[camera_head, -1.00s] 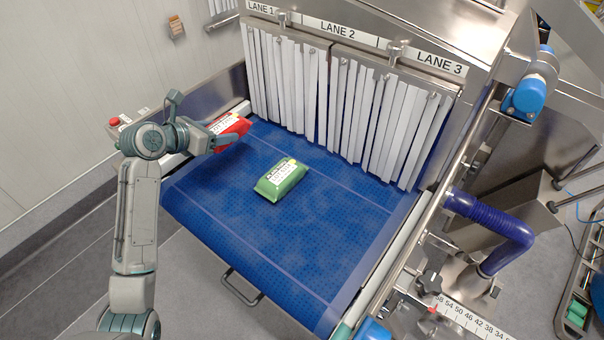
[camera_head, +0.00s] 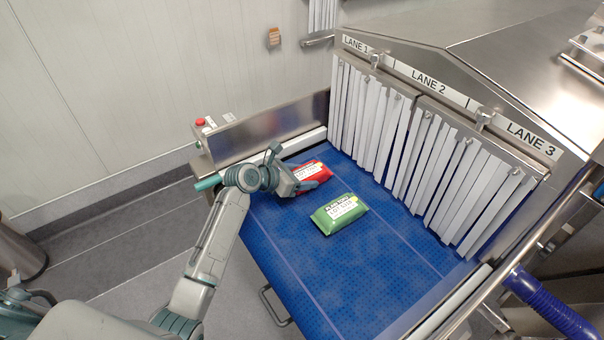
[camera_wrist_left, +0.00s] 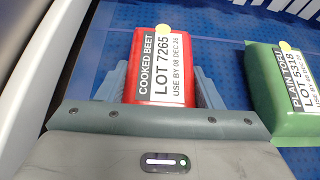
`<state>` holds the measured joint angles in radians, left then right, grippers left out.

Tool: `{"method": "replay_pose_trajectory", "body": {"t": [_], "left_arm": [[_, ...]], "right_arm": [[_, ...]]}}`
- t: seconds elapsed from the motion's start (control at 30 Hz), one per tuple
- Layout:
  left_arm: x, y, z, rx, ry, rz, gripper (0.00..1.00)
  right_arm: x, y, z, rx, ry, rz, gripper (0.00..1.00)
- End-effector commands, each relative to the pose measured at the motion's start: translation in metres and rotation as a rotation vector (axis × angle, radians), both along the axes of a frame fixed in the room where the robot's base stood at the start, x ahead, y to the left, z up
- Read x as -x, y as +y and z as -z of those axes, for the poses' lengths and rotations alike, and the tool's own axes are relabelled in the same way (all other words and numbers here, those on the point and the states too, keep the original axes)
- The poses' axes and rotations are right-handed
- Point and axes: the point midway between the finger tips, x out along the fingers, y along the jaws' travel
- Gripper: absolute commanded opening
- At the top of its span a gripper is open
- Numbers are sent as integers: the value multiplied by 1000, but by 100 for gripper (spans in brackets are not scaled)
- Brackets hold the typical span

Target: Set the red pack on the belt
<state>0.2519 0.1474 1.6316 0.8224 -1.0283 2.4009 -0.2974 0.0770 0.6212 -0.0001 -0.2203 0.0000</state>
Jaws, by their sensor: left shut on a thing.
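The red pack (camera_head: 311,174) is at the left part of the blue belt (camera_head: 330,268), toward lane 1, with its label facing up. My left gripper (camera_head: 302,182) is shut on it. In the left wrist view the red pack (camera_wrist_left: 163,68) sits between the two fingers, and its label reads "COOKED BEET". It is low over or touching the belt; I cannot tell which. A green pack (camera_head: 339,214) lies on the belt to the right of the red one, and it shows in the wrist view (camera_wrist_left: 268,92) too. My right gripper is not in view.
White strip curtains (camera_head: 425,160) hang across the tunnel mouth under the lane signs. A metal side wall (camera_head: 265,130) with a red button (camera_head: 200,122) borders the belt's left. A blue hose (camera_head: 548,305) is at lower right. The front of the belt is clear.

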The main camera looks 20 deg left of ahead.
Motion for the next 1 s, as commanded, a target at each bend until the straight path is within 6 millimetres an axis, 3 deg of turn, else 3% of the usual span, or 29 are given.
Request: {"method": "replay_pose_trajectory", "body": {"t": [0.3, 0.33, 0.43, 0.8, 1.0], "left_arm": [[0, 0, 1, 1, -3, 0, 19], [0, 0, 3, 1, -1, 0, 62], [0, 0, 2, 1, -1, 0, 82], [1, 1, 0, -2, -1, 0, 82], [21, 18, -11, -7, -4, 1, 82]], "right_arm": [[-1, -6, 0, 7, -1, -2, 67], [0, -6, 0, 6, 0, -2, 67], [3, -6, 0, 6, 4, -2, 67], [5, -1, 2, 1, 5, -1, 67], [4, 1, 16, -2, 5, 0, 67]]}}
